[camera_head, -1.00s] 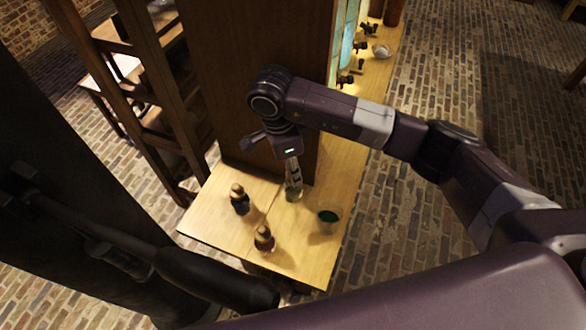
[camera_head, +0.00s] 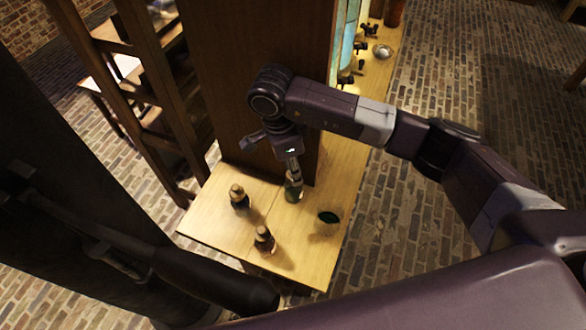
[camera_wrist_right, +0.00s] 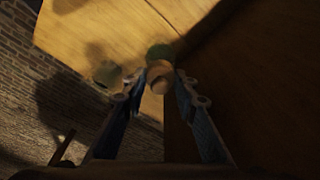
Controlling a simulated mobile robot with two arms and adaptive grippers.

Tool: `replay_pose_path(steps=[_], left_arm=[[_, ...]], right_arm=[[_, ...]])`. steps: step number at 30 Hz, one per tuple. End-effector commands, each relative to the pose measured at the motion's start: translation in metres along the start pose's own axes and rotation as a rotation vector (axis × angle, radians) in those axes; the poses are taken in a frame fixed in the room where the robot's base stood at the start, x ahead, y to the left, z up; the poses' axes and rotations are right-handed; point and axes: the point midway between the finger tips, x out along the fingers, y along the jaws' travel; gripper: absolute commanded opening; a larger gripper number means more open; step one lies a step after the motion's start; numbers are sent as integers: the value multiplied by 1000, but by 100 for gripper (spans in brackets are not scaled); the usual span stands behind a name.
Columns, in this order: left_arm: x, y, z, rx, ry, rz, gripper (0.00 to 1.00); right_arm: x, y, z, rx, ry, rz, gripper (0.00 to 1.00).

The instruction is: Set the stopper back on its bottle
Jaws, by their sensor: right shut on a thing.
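My right gripper (camera_head: 292,172) points down over a small glass bottle with green in it (camera_head: 293,194), near the wooden panel. In the right wrist view, my right gripper (camera_wrist_right: 158,88) is shut on a round, pale brown stopper (camera_wrist_right: 159,77). A green patch (camera_wrist_right: 160,52) shows just beyond it; I cannot tell whether the stopper touches the glass. A dark bottle with a tan top (camera_head: 239,197) stands to the left, and a similar one (camera_head: 264,240) stands nearer the front. No left gripper shows clearly.
An open glass with dark green inside (camera_head: 328,217) stands to the right of the bottle. The wooden table (camera_head: 300,262) is bare near its front right edge. The tall wooden panel (camera_head: 240,110) rises close behind. Taps and a bowl (camera_head: 383,51) are farther back.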

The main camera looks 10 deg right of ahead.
Motion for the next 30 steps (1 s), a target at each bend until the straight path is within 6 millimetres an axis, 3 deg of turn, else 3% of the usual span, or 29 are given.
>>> replay_pose_path(steps=[30], left_arm=[[-6, 0, -1, 1, 0, 1, 40]], right_arm=[[-15, 0, -2, 0, 0, 0, 16]])
